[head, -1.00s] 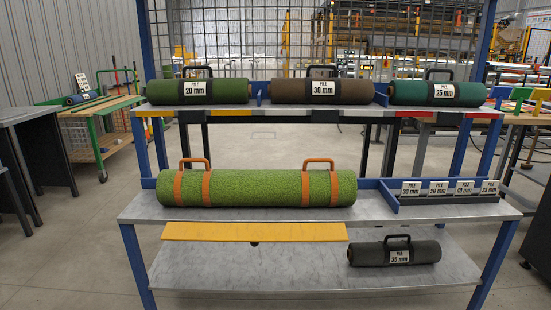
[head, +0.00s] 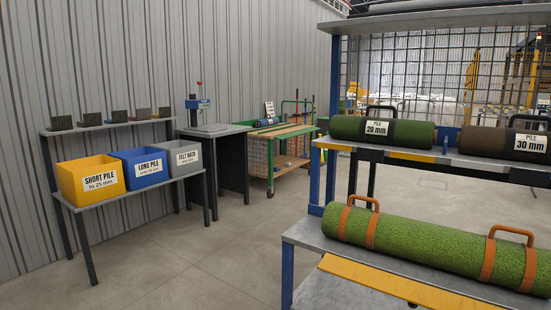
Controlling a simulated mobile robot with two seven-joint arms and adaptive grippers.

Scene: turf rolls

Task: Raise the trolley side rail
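The trolley (head: 281,131) stands at the back, left of the rack. It has a green frame, a wooden top, a mesh side and small wheels. A dark blue roll (head: 266,122) with a label card lies on its far end. Thin green and red upright bars (head: 297,108) show at its back. Which part is the side rail, and whether it is up or down, is too small to tell. Neither of my grippers is in view.
The rack (head: 288,275) at right holds a large orange-strapped green roll (head: 430,245), with a yellow board (head: 400,283) along its front. Left are a dark bench (head: 215,131) and a table with yellow (head: 92,180), blue and grey bins. The floor between is clear.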

